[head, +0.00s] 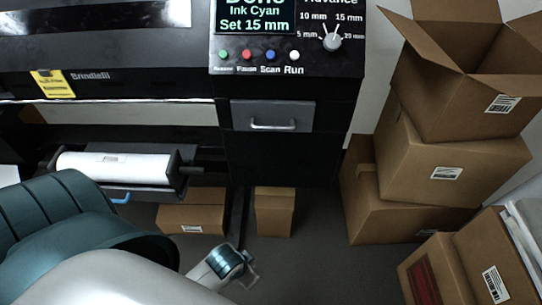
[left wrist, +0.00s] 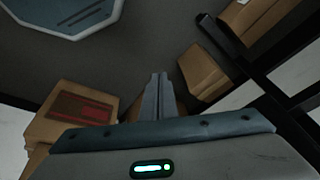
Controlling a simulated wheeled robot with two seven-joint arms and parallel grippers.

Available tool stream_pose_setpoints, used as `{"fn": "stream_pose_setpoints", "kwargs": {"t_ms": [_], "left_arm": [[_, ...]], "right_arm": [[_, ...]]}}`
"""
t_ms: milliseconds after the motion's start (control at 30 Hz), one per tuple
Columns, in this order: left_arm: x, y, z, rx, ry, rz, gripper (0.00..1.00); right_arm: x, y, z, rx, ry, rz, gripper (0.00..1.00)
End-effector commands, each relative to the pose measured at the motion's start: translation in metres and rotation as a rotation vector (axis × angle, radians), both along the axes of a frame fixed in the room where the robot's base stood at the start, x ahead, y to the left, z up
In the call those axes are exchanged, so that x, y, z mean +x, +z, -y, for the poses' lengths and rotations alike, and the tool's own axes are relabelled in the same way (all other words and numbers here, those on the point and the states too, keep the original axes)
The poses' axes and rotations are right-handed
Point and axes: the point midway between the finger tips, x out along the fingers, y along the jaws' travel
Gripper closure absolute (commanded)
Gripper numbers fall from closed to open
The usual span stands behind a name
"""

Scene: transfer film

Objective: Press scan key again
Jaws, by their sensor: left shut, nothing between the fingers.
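The scan key (head: 270,55) is a blue button on the black control panel of the printer, third in a row, with "Scan" printed below it. The panel screen (head: 256,15) shows "Ink Cyan" and "Set 15 mm"; its top line, cut by the frame edge, seems to read "Done". My left gripper (head: 251,277) is low in the head view, well below the panel and apart from it. In the left wrist view its fingers (left wrist: 158,82) are together and empty, above the dark floor. My right gripper is in neither view.
Green (head: 223,55), red (head: 246,55) and white (head: 294,56) buttons flank the scan key. An advance knob (head: 332,42) sits to the right. A drawer (head: 273,116) is below. Stacked cartons (head: 455,165) stand right. A white roll (head: 115,165) is at left.

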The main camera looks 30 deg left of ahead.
Motion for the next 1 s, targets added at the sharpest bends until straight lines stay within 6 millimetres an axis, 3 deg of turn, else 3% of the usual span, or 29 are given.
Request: {"fn": "stream_pose_setpoints", "kwargs": {"t_ms": [33,100,500,1000], "left_arm": [[0.005,0.022,-0.005,0.009,-0.010,0.021,1.00],[0.011,0.046,-0.013,0.022,-0.025,0.046,1.00],[0.062,0.172,-0.068,0.153,-0.208,0.252,1.00],[0.145,0.289,-0.121,0.360,-0.531,0.514,1.00]], "right_arm": [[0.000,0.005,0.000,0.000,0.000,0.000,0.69],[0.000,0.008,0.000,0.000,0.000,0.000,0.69],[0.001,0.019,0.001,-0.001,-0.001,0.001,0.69],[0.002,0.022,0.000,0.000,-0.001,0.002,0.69]]}}
